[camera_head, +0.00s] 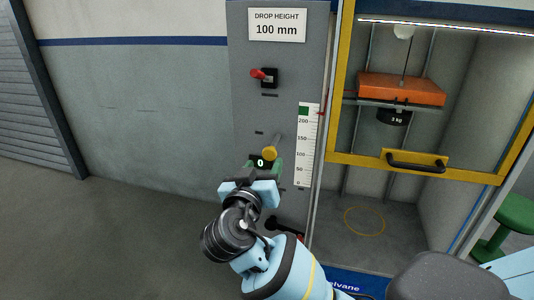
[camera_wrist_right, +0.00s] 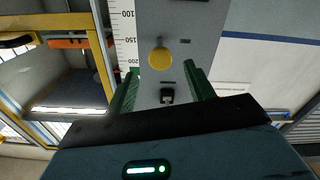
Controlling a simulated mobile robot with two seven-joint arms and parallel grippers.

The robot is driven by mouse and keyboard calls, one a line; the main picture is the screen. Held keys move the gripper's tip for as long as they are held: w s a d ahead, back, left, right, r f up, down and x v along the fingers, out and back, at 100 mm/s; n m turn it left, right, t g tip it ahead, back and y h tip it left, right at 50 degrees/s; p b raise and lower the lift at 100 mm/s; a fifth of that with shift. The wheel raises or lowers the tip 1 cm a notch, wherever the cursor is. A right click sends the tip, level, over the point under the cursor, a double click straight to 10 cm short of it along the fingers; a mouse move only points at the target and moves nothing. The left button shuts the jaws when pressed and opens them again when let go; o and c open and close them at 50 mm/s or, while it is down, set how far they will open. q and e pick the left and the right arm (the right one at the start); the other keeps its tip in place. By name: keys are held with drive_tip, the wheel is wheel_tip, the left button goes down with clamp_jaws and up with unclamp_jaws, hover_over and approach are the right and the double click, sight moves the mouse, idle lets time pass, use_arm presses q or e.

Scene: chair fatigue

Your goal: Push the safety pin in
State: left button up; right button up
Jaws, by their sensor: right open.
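The safety pin appears to be the yellow round knob (camera_head: 270,153) on a short grey shaft, sticking out of the grey control panel (camera_head: 245,105). The right wrist view shows the knob (camera_wrist_right: 161,59) end-on. My right gripper (camera_head: 264,170) is just below the knob in the head view. Its green fingers are spread apart with nothing between them. In the right wrist view the knob lies ahead, centred between the fingertips (camera_wrist_right: 160,72) and apart from them. My left gripper is not in view.
Right of the panel is a yellow-framed cabinet door (camera_head: 345,85) with a black handle (camera_head: 415,163). Behind it hangs an orange block (camera_head: 402,89). Floor (camera_head: 100,240) at left is clear.

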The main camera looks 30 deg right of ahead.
sight(269, 155)
drive_tip(key=x, duration=0.6)
drive_tip(key=shift+w+d, duration=0.15)
drive_tip(key=shift+d, duration=0.05)
drive_tip(key=shift+c, duration=0.2)
